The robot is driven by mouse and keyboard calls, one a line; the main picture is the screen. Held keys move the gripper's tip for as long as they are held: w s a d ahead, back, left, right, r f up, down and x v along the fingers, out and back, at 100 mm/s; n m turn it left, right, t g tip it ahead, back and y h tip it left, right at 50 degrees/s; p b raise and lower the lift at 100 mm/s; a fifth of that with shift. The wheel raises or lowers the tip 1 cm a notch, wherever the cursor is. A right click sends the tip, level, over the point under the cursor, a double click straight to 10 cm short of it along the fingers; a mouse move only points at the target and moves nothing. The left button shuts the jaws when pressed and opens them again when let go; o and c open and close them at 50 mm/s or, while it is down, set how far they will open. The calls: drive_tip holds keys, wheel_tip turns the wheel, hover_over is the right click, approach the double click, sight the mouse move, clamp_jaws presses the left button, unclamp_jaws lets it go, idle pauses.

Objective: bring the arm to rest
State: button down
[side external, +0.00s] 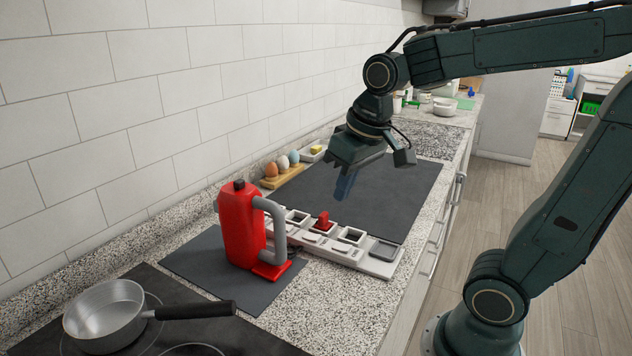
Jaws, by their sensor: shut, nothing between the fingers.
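My gripper (345,186) hangs above the dark mat at the back of the counter, pointing down. Its fingers are together with nothing between them, and they appear clear of the mat. My arm reaches in from the right side of the view, bent at the elbow, with its base at the lower right.
A red jug (240,222) with a grey handle stands on a dark mat (205,264). Behind it is a white compartment tray (375,264) holding a red item (323,221). A saucepan (104,312) sits on the hob. Eggs (283,163) stand in a wooden holder by the wall.

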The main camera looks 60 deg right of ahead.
drive_tip(key=s+a+n+t, duration=0.2)
drive_tip(key=s+a, duration=0.1)
drive_tip(key=s, duration=0.6)
idle(1.0)
